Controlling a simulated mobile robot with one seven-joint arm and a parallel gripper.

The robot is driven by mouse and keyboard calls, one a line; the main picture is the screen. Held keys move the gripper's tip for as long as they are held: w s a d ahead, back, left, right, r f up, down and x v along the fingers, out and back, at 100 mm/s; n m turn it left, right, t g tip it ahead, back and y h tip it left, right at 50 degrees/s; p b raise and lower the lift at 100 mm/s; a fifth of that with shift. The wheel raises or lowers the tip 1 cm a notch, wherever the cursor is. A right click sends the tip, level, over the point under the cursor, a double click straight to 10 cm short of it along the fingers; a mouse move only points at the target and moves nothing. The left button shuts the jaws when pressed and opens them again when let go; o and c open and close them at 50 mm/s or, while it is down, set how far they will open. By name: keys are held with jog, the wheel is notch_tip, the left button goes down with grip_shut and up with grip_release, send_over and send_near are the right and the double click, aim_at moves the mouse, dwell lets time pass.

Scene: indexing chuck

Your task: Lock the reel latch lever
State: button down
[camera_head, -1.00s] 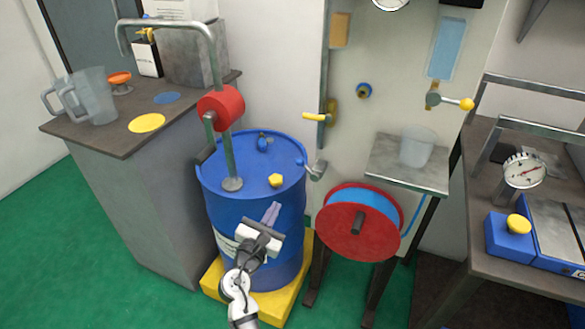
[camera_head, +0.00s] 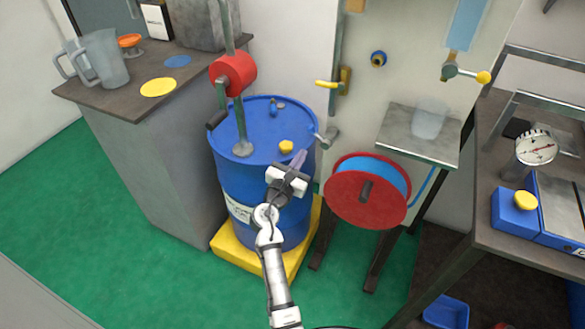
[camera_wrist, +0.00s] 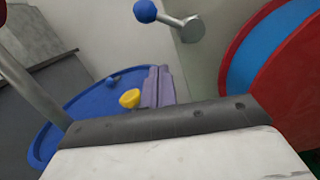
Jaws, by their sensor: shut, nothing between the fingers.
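A short lever with a metal hub and a blue ball knob sits on the pale panel between the drum and the reel. It shows in the head view (camera_head: 327,137) and at the top of the wrist view (camera_wrist: 178,20), its arm pointing left from the hub. I cannot tell for sure that it is the reel latch lever. The red reel (camera_head: 352,205) with blue hose stands right of it. My gripper (camera_head: 299,156) is shut and empty, in front of the drum's right side, below and left of the lever. Its purple fingers (camera_wrist: 157,82) show in the wrist view, apart from the knob.
The blue drum (camera_head: 228,180) with a yellow cap (camera_head: 286,146) and an upright pump pipe stands close behind my gripper. A yellow-handled lever (camera_head: 327,84) and a yellow-ball lever (camera_head: 467,74) are on the panel. A metal shelf (camera_head: 400,140) with a cup is above the reel.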

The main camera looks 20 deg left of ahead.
aim_at(314, 133)
jog(key=shift+w+d+r+p, duration=0.1)
jog(key=shift+w+r+p, duration=0.25)
jog(key=shift+r, duration=0.35)
jog(key=shift+w+d+r+p, duration=0.1)
jog(key=shift+w+r+p, duration=0.25)
jog(key=shift+r, duration=0.3)
jog(key=shift+w+d+r+p, duration=0.1)
jog(key=shift+w+r+p, duration=0.25)
jog(key=shift+r, duration=0.35)
jog(key=shift+d+r+m, duration=0.1)
jog(key=shift+r+m, duration=0.25)
jog(key=shift+m, duration=0.55)
jog(key=m, duration=0.1)
jog(key=r+m, duration=0.1)
jog(key=m, duration=0.1)
jog(key=d+m+h+b, duration=0.1)
jog(key=shift+r+m, duration=0.25)
jog(key=shift+m, duration=0.05)
jog(key=m, duration=0.1)
jog(key=d+r+m, duration=0.1)
jog(key=m, duration=0.1)
jog(key=shift+s+d+r+m+g, duration=0.1)
jog(key=shift+d+m+g, duration=0.1)
jog(key=shift+m+g, duration=0.1)
